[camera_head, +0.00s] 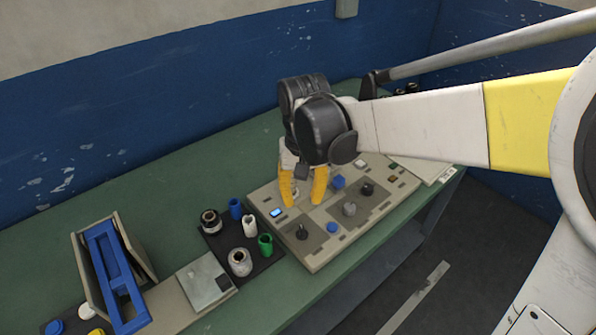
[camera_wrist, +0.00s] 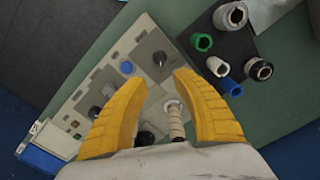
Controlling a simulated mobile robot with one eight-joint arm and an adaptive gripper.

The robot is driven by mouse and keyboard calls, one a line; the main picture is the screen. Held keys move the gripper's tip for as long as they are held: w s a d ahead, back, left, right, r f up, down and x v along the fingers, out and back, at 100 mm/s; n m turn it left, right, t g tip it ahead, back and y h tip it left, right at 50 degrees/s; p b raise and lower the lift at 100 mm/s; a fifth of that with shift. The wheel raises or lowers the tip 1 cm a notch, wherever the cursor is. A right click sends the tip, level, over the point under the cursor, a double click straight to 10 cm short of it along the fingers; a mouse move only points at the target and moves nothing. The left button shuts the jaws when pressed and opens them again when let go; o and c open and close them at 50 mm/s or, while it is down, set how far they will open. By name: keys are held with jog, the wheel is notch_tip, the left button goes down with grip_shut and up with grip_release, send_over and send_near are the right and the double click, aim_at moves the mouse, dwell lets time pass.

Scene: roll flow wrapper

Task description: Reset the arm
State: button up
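My gripper (camera_head: 303,199) hangs with its yellow fingers pointing down over the beige control panel (camera_head: 322,255) on the green table. The fingers are spread apart and open in the wrist view (camera_wrist: 161,76). A pale, ribbed upright piece (camera_wrist: 175,120) shows between the fingers in the wrist view. Neither finger appears to touch it. My arm reaches in from the right and hides part of the panel's back.
A dark tray (camera_head: 262,262) left of the panel holds several rolls, including a green one (camera_head: 265,245) and a white one (camera_head: 250,225). Further left stands a beige holder with a blue frame (camera_head: 108,270). A blue wall (camera_head: 150,110) is behind the table (camera_head: 50,225).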

jog(key=s+d+r+t, duration=0.3)
jog(key=s+d, duration=0.2)
jog(key=d, duration=0.1)
jog(key=s+d+r+t, duration=0.3)
jog(key=s+d+t, duration=0.1)
jog(key=s+d, duration=0.2)
jog(key=shift+s+d+m, duration=0.2)
jog(key=shift+d+m, duration=0.1)
jog(key=shift+d, duration=0.4)
